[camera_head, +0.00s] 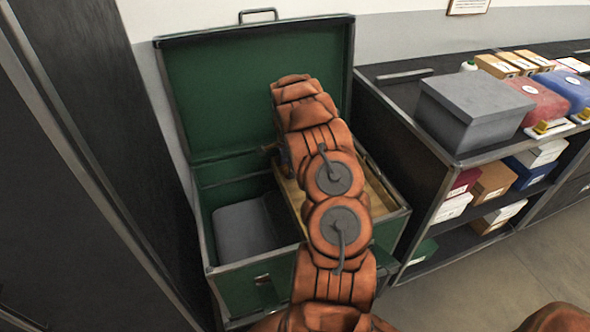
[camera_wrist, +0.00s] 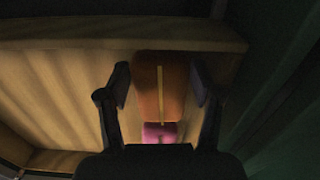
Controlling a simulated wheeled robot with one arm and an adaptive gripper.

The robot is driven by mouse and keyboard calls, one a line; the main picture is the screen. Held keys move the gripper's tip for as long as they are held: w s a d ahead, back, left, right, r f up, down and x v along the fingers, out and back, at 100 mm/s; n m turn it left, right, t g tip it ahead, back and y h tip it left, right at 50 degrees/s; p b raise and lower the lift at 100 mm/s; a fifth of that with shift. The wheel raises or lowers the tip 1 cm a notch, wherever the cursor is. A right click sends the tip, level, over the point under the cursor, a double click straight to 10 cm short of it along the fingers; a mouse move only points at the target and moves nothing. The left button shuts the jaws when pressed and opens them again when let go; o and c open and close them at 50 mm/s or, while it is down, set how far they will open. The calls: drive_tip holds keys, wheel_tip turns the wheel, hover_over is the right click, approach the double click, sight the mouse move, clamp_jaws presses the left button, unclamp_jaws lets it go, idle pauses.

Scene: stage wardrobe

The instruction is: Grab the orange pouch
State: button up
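The orange pouch (camera_wrist: 147,92) shows in the wrist view as a dark orange shape with a yellow strip down its middle. It lies in a wooden tray (camera_wrist: 80,42) in the green trunk. My gripper (camera_wrist: 160,80) is open, with one finger on each side of the pouch. A small gap shows at the left finger; I cannot tell if the right finger touches. In the head view my arm reaches down into the trunk (camera_head: 262,83) and hides the gripper and the pouch.
A pink item (camera_wrist: 160,130) lies beside the pouch, close to the gripper's palm. A grey item (camera_head: 245,230) lies in the trunk, left of the tray. The raised lid stands behind my arm. A shelf unit (camera_head: 400,140) with a grey box (camera_head: 475,105) stands to the right.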

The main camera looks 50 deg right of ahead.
drive_tip(key=c, duration=0.7)
drive_tip(key=shift+r, duration=0.15)
